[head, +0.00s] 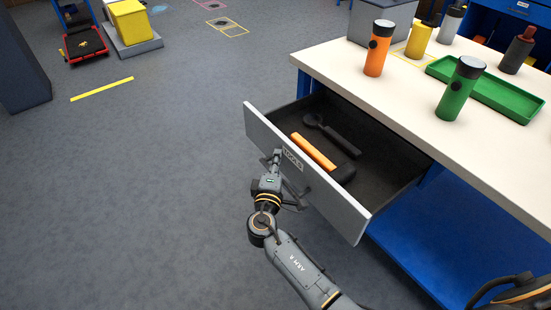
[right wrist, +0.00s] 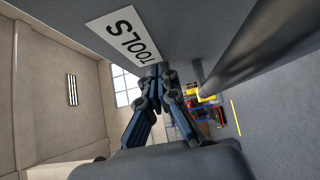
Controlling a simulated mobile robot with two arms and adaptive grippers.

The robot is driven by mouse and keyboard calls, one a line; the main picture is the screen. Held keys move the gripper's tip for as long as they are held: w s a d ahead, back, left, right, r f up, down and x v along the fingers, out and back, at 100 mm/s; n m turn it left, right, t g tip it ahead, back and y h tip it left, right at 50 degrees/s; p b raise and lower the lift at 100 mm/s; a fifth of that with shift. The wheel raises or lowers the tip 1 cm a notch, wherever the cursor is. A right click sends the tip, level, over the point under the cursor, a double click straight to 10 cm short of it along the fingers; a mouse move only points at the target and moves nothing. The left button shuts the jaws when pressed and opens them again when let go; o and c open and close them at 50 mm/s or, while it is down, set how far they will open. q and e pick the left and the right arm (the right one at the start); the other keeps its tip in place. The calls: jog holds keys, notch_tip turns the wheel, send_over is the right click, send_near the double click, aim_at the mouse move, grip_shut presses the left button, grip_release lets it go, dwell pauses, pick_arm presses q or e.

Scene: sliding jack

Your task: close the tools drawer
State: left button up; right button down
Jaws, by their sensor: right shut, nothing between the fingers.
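The tools drawer (head: 258,128) is pulled well out from under the workbench; its grey front carries a TOOLS label (head: 292,159). Inside lie an orange-handled hammer (head: 313,150) and a dark tool (head: 335,133). My right gripper (head: 276,158) is shut and empty at the outer side of the drawer front, close beside the label. In the right wrist view its closed fingertips (right wrist: 161,70) are at the end of the label (right wrist: 122,38), on or very near the front. The dark handle bar (right wrist: 258,48) is beside the fingers, not between them. My left gripper is not in view.
The workbench top (head: 350,75) holds an orange bottle (head: 378,48), a green bottle (head: 460,88), a green tray (head: 500,95) and other bottles. A blue lower shelf (head: 425,250) is below. The floor left of the drawer is clear. A yellow bin (head: 130,22) stands far back.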

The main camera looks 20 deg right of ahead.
jog(key=w+d, duration=0.1)
jog(key=d, duration=0.3)
jog(key=w+d+b, duration=0.1)
jog(key=w+d, duration=0.1)
jog(key=d, duration=0.3)
jog(key=w+d+b, duration=0.1)
jog(key=w+d, duration=0.1)
jog(key=d, duration=0.3)
jog(key=shift+f, duration=0.1)
jog(key=w+d+b, duration=0.1)
jog(key=d, duration=0.3)
jog(key=w+d+b, duration=0.1)
jog(key=w+d, duration=0.1)
jog(key=d, duration=0.2)
jog(key=w+d+b, duration=0.1)
jog(key=d, duration=0.3)
jog(key=shift+w+b, duration=0.2)
jog(key=shift+b, duration=0.15)
jog(key=shift+d, duration=0.25)
jog(key=shift+w+d+r, duration=0.1)
jog(key=shift+d+r, duration=0.05)
jog(key=shift+r, duration=0.05)
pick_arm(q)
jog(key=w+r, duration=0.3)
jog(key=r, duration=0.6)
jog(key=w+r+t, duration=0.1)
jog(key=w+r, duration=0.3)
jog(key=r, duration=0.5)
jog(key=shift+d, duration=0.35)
